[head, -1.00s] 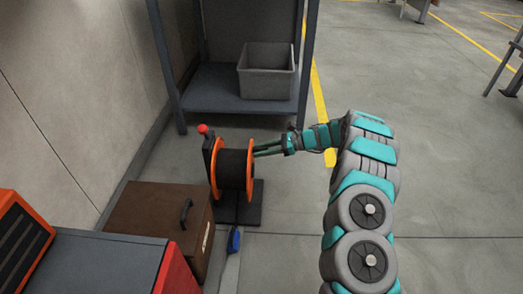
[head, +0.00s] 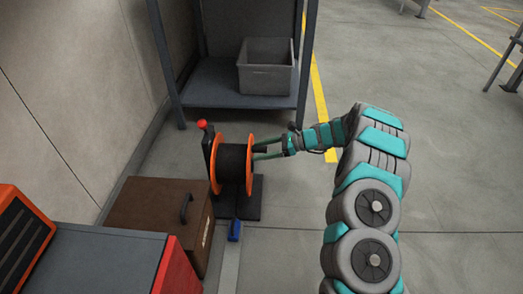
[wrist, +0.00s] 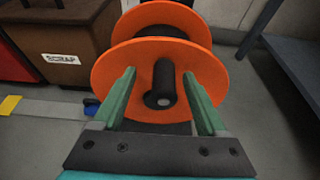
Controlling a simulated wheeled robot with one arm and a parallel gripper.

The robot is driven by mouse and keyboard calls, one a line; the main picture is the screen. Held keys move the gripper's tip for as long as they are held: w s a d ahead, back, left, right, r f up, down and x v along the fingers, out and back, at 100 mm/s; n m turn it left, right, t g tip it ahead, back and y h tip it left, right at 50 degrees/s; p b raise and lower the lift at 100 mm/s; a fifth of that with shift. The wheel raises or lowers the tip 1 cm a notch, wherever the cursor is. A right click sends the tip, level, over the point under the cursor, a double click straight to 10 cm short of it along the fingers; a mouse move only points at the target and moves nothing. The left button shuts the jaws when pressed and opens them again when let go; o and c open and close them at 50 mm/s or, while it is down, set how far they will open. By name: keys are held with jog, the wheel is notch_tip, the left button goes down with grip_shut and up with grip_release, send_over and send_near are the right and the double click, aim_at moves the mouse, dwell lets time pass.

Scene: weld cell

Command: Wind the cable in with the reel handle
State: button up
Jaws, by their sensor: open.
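The cable reel has orange flanges (head: 217,167) and a dark wound drum (head: 234,165). It stands on a black base with an upright at its left topped by a red knob (head: 202,124). My gripper (head: 254,152) is at the reel's right side, with its green fingers pointing at the near flange. In the wrist view, my gripper (wrist: 159,74) is open. A dark round peg (wrist: 163,85) juts from the orange flange between the fingers, with gaps on both sides. A blue piece (head: 234,231) lies on the floor in front of the base.
A brown box (head: 160,215) labelled scrap stands left of the reel, with a red and grey cabinet (head: 100,262) nearer. Behind, a shelf (head: 215,85) holds a grey bin (head: 266,75). Open floor lies to the right.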

dwell(0.4)
jog(key=p+v, duration=0.4)
jog(key=v, duration=0.5)
dwell(0.5)
jog(key=s+a+r+n+g+h+p, duration=0.25)
jog(key=s+r+n, duration=0.25)
jog(key=s+r, duration=0.6)
jog(key=s+a+r+n+g+h+p, duration=0.1)
jog(key=s+a+r+n+g+h, duration=0.25)
jog(key=s+r, duration=0.65)
jog(key=s+d+r+n+t+h+p, duration=0.1)
jog(key=s+d+r+n+h, duration=0.1)
jog(key=s+d, duration=0.3)
jog(key=s+d+r+n+t+h+p, duration=0.1)
jog(key=s+d+n+h+p, duration=0.1)
jog(key=s, duration=1.1)
jog(key=s+d+r+n+t+h+p, duration=0.1)
jog(key=s+d+n+h, duration=0.3)
jog(key=s, duration=0.5)
jog(key=d+r+n, duration=0.1)
jog(key=d+n, duration=0.1)
jog(key=d, duration=0.1)
jog(key=shift+s+d+r+t, duration=0.3)
jog(key=shift+s+r+t, duration=0.05)
jog(key=shift+s+t, duration=0.05)
